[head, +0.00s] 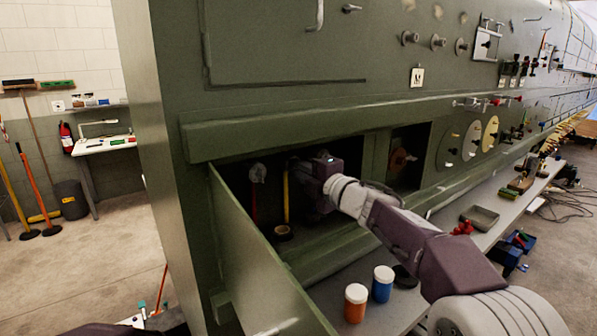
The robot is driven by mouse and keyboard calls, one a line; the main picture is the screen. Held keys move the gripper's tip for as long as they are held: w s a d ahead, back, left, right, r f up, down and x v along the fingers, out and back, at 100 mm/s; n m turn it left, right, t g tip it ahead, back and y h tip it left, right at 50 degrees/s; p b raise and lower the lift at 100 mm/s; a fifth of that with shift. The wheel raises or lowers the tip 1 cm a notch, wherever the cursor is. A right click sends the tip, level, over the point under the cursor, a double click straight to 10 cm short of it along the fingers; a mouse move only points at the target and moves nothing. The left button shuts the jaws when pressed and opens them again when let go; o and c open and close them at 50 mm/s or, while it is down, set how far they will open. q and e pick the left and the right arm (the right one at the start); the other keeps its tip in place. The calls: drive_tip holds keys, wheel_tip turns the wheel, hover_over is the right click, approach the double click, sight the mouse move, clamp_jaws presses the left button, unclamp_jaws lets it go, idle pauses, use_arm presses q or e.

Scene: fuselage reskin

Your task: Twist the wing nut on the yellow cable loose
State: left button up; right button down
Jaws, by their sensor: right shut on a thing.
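The yellow cable (286,195) hangs upright inside the open bay in the green fuselage side. Its lower end meets a dark round fitting with a tan face (284,233). My right gripper (296,168) reaches into the bay from the right and is shut at the top end of the yellow cable. The wing nut there is hidden behind the gripper, and the fingertips hardly show. My left gripper is out of view.
A red cable (254,206) hangs left of the yellow one, under a grey fitting (258,173). An open green door panel (250,260) stands at the bay's left. An orange jar (355,303) and a blue jar (382,284) stand on the ledge below my right arm.

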drive_tip(key=shift+a+f, duration=0.1)
drive_tip(key=shift+f, duration=0.2)
drive_tip(key=c, duration=1.5)
unclamp_jaws()
drive_tip(key=shift+o, duration=0.5)
drive_tip(key=shift+s+r, duration=0.2)
drive_tip(key=shift+r, duration=0.05)
drive_tip(key=b+v, duration=0.1)
drive_tip(key=v, duration=0.8)
drive_tip(key=shift+b, duration=0.3)
drive_tip(key=shift+f, duration=0.1)
